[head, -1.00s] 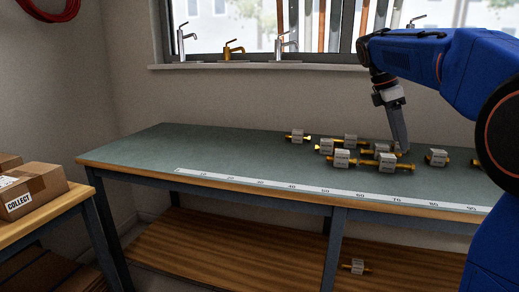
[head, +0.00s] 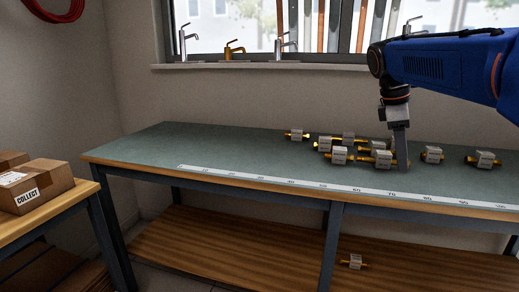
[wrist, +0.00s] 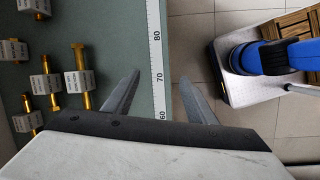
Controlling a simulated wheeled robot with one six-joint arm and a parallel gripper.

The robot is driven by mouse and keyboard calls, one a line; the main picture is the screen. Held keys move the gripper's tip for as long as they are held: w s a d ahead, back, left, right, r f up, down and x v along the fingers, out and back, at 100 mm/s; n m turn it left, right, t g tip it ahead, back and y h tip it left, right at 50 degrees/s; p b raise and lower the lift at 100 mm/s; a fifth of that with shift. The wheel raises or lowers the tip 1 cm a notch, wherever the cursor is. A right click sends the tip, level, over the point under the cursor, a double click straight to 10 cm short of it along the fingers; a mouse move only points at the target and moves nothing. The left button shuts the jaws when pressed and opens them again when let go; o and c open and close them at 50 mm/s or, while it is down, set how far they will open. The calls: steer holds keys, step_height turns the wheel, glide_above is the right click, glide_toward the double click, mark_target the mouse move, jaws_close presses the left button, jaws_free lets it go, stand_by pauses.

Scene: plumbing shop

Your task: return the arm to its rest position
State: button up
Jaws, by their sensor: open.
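My gripper (head: 402,166) points straight down at the front part of the green-topped workbench (head: 230,145), just right of a cluster of brass fittings with pale labelled blocks. In the wrist view its two fingers (wrist: 160,85) are spread apart with nothing between them. The bench's ruler strip (wrist: 154,45) shows between them, around the 60 to 70 marks. Whether the fingertips touch the bench cannot be told. My blue arm reaches in from the upper right.
Several brass fittings (head: 339,156) stand close left of my gripper; others (head: 432,154) lie to its right. One fitting (head: 354,262) is on the lower wooden shelf. Taps (head: 234,50) stand on the window sill. A cardboard box (head: 38,186) sits at left. The bench's left half is clear.

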steer(key=s+a+f+m+t+y, duration=0.1)
steer(key=s+a+f+m, duration=0.2)
steer(key=s+f, duration=0.5)
steer(key=s+a+f+m+t+y, duration=0.1)
steer(key=s+a+f+m+t, duration=0.1)
steer(key=s+f+m, duration=0.3)
steer(key=s+a+f+m+t+y, duration=0.1)
steer(key=s+a+f+m, duration=0.3)
steer(key=s+f, duration=0.6)
steer(key=shift+s+f+t+y, duration=0.3)
steer(key=shift+s, duration=0.65)
